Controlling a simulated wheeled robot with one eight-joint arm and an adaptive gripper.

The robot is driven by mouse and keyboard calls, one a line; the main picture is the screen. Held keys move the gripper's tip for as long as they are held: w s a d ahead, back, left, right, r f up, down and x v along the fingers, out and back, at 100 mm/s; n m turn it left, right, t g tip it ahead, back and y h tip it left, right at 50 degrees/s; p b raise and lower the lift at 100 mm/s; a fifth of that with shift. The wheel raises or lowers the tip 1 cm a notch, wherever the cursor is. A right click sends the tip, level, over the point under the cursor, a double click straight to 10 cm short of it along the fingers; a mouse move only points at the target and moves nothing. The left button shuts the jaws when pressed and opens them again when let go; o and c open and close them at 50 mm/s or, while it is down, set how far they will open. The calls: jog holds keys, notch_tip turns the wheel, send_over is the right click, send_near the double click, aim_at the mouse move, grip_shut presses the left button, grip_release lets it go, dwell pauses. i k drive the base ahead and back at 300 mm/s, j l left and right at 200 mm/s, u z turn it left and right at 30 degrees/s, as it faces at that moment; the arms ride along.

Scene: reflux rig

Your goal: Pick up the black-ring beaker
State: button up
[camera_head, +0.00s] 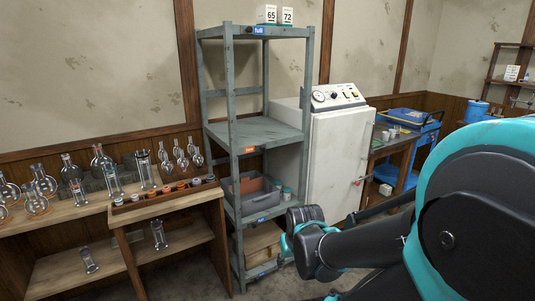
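I cannot pick out a beaker with a black ring; rings on the glassware are too small to tell. Tall clear glass vessels stand on the wooden bench (70,212) at the left, one near the front (79,193), one in the middle (113,182) and one by the rack (147,172). Two more stand on lower boards, one at the right (158,236) and one at the left (89,261). My arm fills the right side, well apart from the glassware. Its fingertips do not show.
Round flasks (40,180) crowd the bench. A wooden rack (165,194) holds small coloured items at its front. A grey metal shelf (229,85) with a grey bin (253,204) stands mid-view, beside a white cabinet (335,150). A blue cart (425,140) stands behind my arm.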

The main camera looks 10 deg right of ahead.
aim_at(397, 128)
jog(key=i+l+z, duration=0.2)
jog(key=i+z, duration=0.25)
jog(key=i+l+z, duration=0.15)
jog(key=z, duration=0.35)
jog(key=i+j+z, duration=0.15)
jog(key=i+z, duration=0.3)
jog(key=i+j+z, duration=0.15)
jog(key=i+z, duration=0.8)
jog(key=i, duration=1.15)
jog(key=i+z, duration=0.2)
jog(key=i, duration=0.35)
jog(key=i+j+z, duration=0.2)
jog(key=i, duration=0.35)
jog(key=i+j+z, duration=0.2)
jog(key=i, duration=0.35)
jog(key=i+l+u, duration=0.45)
jog(key=i+u, duration=0.25)
jog(key=u, duration=2.9)
